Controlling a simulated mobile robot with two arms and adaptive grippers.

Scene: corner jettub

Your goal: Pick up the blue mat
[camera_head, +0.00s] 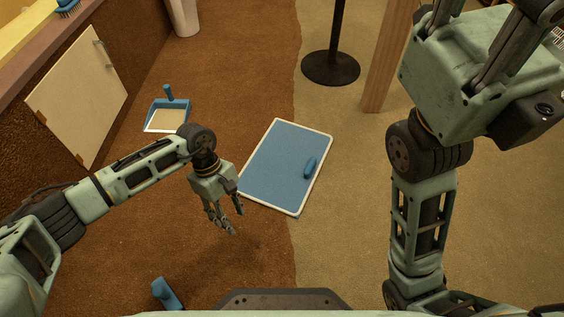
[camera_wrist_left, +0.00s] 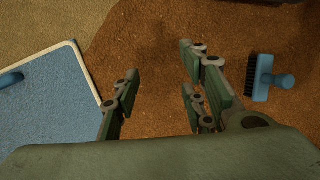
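The blue mat (camera_head: 272,160) is a flat rectangle with a white border, lying on the floor in the head view. A small blue object (camera_head: 311,167) lies on its right part. My left gripper (camera_head: 236,222) is open and empty, just off the mat's lower left side. In the left wrist view the mat (camera_wrist_left: 45,110) is at the left, beside the open fingers (camera_wrist_left: 163,60), with brown floor between them. My right gripper (camera_head: 490,35) is raised close to the head camera at the upper right. Its fingertips are cut off by the frame.
A blue and white dustpan (camera_head: 167,115) lies behind my left arm. A blue brush (camera_wrist_left: 265,78) with dark bristles is on the floor at the right of the left wrist view. A black round stand base (camera_head: 330,68) and a wooden post (camera_head: 390,60) stand beyond the mat.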

